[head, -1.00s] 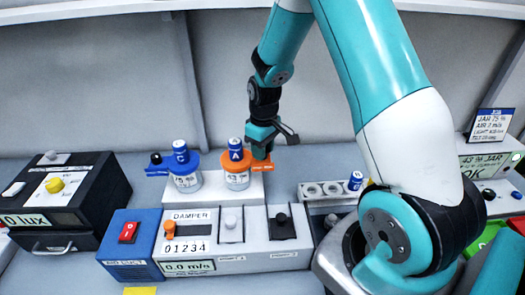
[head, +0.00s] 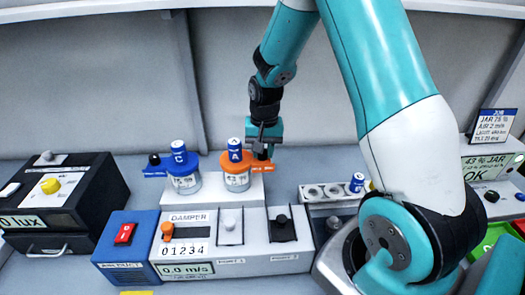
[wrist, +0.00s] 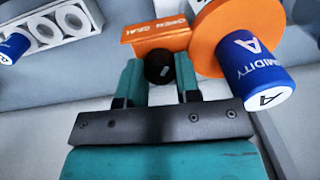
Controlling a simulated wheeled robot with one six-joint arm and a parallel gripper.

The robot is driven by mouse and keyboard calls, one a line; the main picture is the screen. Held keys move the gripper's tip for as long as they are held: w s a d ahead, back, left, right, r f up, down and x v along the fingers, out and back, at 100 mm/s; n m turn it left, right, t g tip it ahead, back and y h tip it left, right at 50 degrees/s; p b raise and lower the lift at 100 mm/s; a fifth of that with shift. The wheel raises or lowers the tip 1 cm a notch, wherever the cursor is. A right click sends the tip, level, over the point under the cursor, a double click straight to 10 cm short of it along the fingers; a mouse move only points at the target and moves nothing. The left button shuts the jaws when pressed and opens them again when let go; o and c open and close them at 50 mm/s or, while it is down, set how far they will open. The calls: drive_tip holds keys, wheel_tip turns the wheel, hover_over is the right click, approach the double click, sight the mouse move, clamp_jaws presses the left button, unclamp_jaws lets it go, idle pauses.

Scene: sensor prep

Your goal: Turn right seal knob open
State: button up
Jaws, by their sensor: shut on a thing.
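The right jar (head: 237,180) has an orange lid and a blue cap marked A, and stands on a white block. An orange tab lettered with "SEAL" (wrist: 160,35) sits beside the lid in the wrist view. The right seal knob (wrist: 158,70) is round and black and sits between my fingertips by this tab. My gripper (wrist: 160,78) is shut on it. In the head view my gripper (head: 262,150) reaches down at the right side of the lid and hides most of the knob.
The left jar (head: 186,182), with a blue lid and a C cap, stands close to the left. The damper panel (head: 187,248) is in front. A holder with round sockets (head: 325,192) is to the right, and a black lux box (head: 75,200) far left.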

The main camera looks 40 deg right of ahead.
sight(265, 152)
drive_tip(key=shift+m, duration=1)
drive_tip(key=o, duration=0.9)
drive_tip(key=r+b, duration=0.1)
drive_tip(key=r, duration=0.4)
drive_tip(key=r+b, duration=0.1)
drive_tip(key=r, duration=0.5)
drive_tip(key=r+b, duration=0.1)
drive_tip(key=r, duration=0.5)
drive_tip(key=shift+s+d+r, duration=0.25)
